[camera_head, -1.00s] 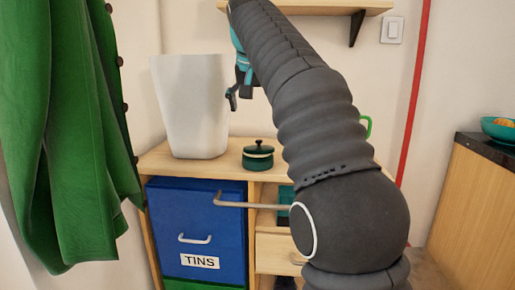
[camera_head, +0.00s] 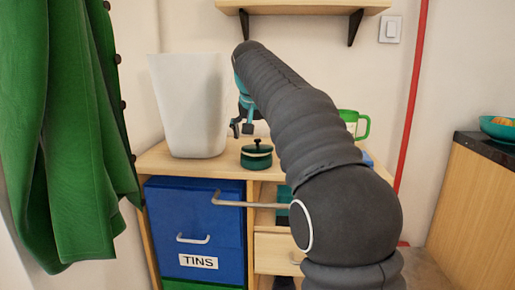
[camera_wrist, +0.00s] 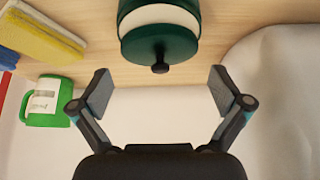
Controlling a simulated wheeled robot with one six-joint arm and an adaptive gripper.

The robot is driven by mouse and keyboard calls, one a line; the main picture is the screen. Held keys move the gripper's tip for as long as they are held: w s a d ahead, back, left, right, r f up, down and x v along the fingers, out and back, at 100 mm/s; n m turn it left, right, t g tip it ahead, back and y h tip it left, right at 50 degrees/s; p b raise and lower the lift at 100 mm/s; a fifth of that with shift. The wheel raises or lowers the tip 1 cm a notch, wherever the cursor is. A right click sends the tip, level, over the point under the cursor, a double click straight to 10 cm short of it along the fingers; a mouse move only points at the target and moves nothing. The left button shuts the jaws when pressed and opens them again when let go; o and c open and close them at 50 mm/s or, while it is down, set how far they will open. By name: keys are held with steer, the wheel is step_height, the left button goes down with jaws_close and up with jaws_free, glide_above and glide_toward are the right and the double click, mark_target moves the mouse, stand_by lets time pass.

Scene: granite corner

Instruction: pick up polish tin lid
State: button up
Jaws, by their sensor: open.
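The polish tin (camera_head: 256,160) is small, round and dark green with a pale band, and stands on the wooden cabinet top. Its dark green lid (camera_head: 257,148) is on it, with a black knob in the middle. In the wrist view the lid (camera_wrist: 160,46) shows at the top centre, its knob pointing toward the gap between my fingers. My gripper (camera_head: 242,128) is open and empty, above and slightly left of the lid in the head view. In the wrist view both fingertips of my gripper (camera_wrist: 160,92) are spread apart, short of the lid and not touching it.
A tall white bin (camera_head: 188,108) stands left of the tin. A green mug (camera_head: 362,127) is on the right, partly behind my arm. Yellow and blue sponge-like blocks (camera_wrist: 42,35) lie near the mug (camera_wrist: 46,103). A wall shelf (camera_head: 300,6) hangs above.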

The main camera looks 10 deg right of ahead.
mark_target(257, 140)
steer(key=x, duration=0.3)
steer(key=shift+w, duration=0.1)
steer(key=c, duration=0.7)
steer(key=shift+r, duration=0.5)
step_height(257, 140, up, 4)
steer(key=shift+d+f+p, duration=0.15)
steer(key=shift+d+p, duration=0.05)
steer(key=shift+p, duration=0.4)
steer(key=s+d+r, duration=0.1)
steer(key=d, duration=0.1)
steer(key=s+d+r, duration=0.1)
steer(key=d+r, duration=0.1)
steer(key=d, duration=0.1)
steer(key=s+d+r, duration=0.1)
steer(key=d, duration=0.2)
steer(key=shift+s+r, duration=0.35)
steer(key=shift+r, duration=0.05)
steer(key=shift+s+d+r, duration=0.35)
steer(key=shift+d+r, duration=0.15)
steer(key=shift+d, duration=0.35)
jaws_close()
steer(key=shift+s+d+r, duration=0.2)
steer(key=shift+d+r, duration=0.05)
steer(key=shift+d, duration=0.05)
